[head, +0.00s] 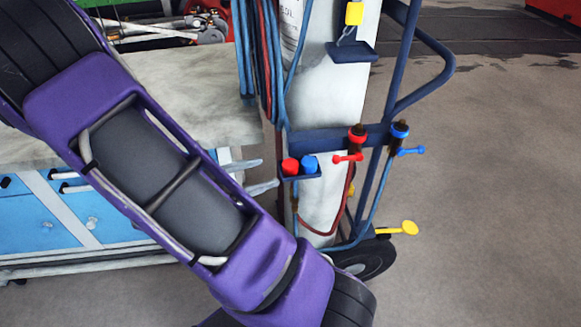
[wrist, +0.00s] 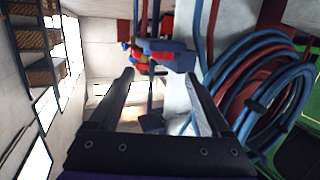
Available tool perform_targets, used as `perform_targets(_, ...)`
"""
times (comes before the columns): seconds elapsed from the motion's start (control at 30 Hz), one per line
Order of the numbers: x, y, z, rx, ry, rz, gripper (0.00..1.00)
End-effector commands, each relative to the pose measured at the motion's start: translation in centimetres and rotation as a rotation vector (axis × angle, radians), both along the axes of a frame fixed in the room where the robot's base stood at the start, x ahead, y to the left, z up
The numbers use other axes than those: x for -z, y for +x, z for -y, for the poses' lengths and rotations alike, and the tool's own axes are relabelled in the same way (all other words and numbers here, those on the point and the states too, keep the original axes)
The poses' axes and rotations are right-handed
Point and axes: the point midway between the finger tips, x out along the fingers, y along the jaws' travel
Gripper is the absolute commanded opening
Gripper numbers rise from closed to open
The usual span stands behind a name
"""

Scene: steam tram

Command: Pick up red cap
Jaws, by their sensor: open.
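The red cap (head: 291,167) stands upright in a small dark blue holder (head: 302,177) on the front of the gas-cylinder cart, left of a blue cap (head: 310,163). My gripper (head: 269,173) is open and empty. In the head view its two fingers point right, with their tips just left of the red cap and apart from it in the picture. The wrist view shows the open fingers (wrist: 157,76) with red and blue parts just beyond their tips; there I cannot tell the cap clearly from the fittings.
Red and blue valves (head: 357,137) sit on the cart to the right of the caps. Hoses (head: 262,60) hang above them, and show coiled in the wrist view (wrist: 265,90). A workbench (head: 190,85) stands at left. The floor at right (head: 490,170) is clear.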

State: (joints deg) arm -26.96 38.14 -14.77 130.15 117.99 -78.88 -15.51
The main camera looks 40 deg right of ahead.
Motion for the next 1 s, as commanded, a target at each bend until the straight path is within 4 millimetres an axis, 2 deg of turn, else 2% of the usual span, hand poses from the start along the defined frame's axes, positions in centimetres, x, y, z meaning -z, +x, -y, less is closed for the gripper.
perform_targets(0.23,0.5,-0.3,1.7,0.001,0.000,-0.001,0.81)
perform_targets(0.5,1.4,-0.7,5.5,0.002,0.000,-0.001,0.81)
perform_targets(0.8,1.4,-0.7,6.1,-0.001,0.000,-0.001,0.81)
perform_targets(0.87,1.4,-0.7,6.1,-0.001,0.000,-0.001,0.74)
perform_targets(1.0,1.4,-0.7,6.0,-0.001,0.000,-0.001,0.49)
